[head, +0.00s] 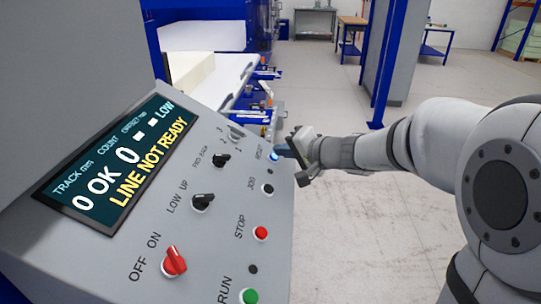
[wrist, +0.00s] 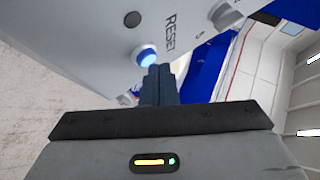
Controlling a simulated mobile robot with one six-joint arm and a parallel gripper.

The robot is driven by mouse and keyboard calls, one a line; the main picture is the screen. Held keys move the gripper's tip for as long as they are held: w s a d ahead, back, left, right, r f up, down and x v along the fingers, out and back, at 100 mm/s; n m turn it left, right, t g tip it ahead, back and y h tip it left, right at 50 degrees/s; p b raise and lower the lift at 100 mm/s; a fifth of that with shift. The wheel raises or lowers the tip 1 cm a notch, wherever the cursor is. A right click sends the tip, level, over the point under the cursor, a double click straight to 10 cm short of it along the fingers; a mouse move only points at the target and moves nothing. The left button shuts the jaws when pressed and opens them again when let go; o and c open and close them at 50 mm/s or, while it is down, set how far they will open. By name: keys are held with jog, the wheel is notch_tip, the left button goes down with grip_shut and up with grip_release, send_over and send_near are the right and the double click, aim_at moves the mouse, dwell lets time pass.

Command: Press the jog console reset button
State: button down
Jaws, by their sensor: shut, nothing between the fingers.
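The jog console (head: 215,255) is a grey sloped panel with a display (head: 115,165) reading "LINE NOT READY". The reset button (head: 273,156) is a small blue-lit button near the panel's far right edge. It also shows in the wrist view (wrist: 147,57), beside the word RESET. My gripper (head: 283,151) is at this button, its fingers shut and empty. In the wrist view the fingertips (wrist: 158,70) are right at the button's edge and hide part of it. I cannot tell whether they touch it.
Below reset on the panel are a black JOG button (head: 267,188), a red STOP button (head: 261,233) and a green RUN button (head: 249,296). Black knobs (head: 203,202) and a red OFF/ON switch (head: 173,262) sit to the left. Open floor (head: 345,225) lies right of the console.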

jog(key=shift+a+f+b, duration=0.2)
jog(key=shift+f+b, duration=0.25)
jog(key=shift+b, duration=0.5)
jog(key=shift+r, duration=0.1)
jog(key=shift+d+r, duration=0.2)
jog(key=shift+r, duration=0.1)
dwell(0.3)
jog(key=shift+d+r, duration=0.3)
jog(key=shift+r, duration=0.25)
jog(key=shift+d+r+p, duration=0.3)
jog(key=shift+d+r, duration=0.15)
jog(key=shift+r, duration=0.25)
jog(key=shift+d+r+p, duration=0.35)
jog(key=shift+d+r, duration=0.05)
jog(key=shift+r, duration=0.25)
jog(key=shift+d+r+p, duration=0.3)
jog(key=shift+d+r, duration=0.15)
jog(key=shift+r, duration=0.25)
jog(key=shift+s, duration=0.1)
